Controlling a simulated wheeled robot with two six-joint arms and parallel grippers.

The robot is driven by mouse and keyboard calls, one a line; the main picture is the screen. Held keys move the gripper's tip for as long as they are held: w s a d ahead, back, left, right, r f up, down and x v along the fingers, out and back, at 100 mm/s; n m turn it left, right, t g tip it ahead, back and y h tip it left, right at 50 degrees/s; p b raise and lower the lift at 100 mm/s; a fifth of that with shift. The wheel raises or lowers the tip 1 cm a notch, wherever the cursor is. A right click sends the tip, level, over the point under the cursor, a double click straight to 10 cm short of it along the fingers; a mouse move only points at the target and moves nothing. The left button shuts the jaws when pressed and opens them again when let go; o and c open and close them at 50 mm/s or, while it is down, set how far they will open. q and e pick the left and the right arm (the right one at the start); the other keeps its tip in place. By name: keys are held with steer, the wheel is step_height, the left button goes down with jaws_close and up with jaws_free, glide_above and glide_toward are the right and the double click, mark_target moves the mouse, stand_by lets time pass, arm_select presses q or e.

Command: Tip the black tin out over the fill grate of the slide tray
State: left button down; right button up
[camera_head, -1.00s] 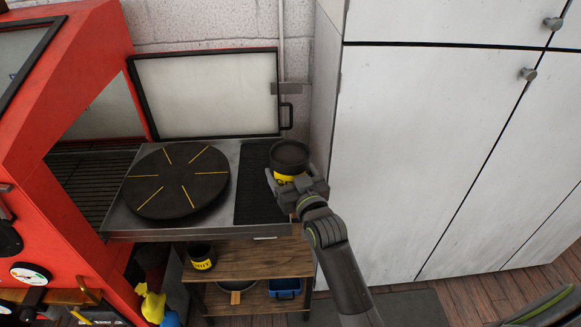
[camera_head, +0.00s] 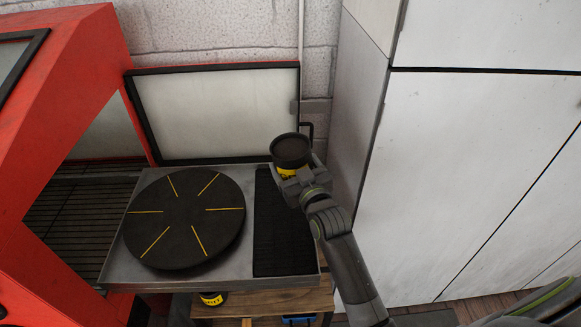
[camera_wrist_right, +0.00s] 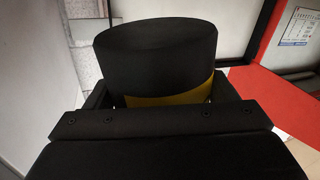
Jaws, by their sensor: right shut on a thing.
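The black tin (camera_head: 291,150), with a yellow label, is held by my right gripper (camera_head: 298,180) above the far right corner of the slide tray (camera_head: 262,288). The tin looks roughly upright, its dark round top facing up. In the right wrist view the tin (camera_wrist_right: 155,62) fills the middle, between the fingers of the right gripper (camera_wrist_right: 160,100). The fill grate (camera_head: 282,232) is a dark ribbed strip along the tray's right side, just left of and nearer than the tin. My left gripper is not in view.
A black turntable disc (camera_head: 184,218) with yellow lines covers the tray's left part. A red cabinet (camera_head: 75,125) stands left, its framed door (camera_head: 215,112) open behind the tray. White cupboards (camera_head: 470,150) stand close on the right.

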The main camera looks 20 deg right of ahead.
steer(key=d+n+b, duration=0.1)
steer(key=n+b, duration=0.1)
steer(key=d+f+n+b, duration=0.1)
steer(key=n, duration=0.1)
steer(key=d+n+b, duration=0.1)
steer(key=n+b, duration=0.1)
steer(key=n, duration=0.1)
steer(key=shift+w+d+f+b, duration=0.15)
steer(key=shift+d+f+b, duration=0.05)
steer(key=shift+f+b, duration=0.15)
steer(key=n+b, duration=0.2)
steer(key=f+n+b, duration=0.1)
steer(key=n+b, duration=0.1)
steer(key=n, duration=0.1)
steer(key=n+b, duration=0.2)
steer(key=n, duration=0.1)
steer(key=shift+f+b, duration=0.35)
steer(key=shift+a+r+n, duration=0.25)
steer(key=shift+n, duration=0.25)
steer(key=a+n, duration=0.1)
steer(key=n, duration=0.1)
steer(key=a+n, duration=0.1)
steer(key=n, duration=0.1)
steer(key=a+n, duration=0.1)
steer(key=shift+r+n, duration=0.15)
steer(key=shift+n, duration=0.25)
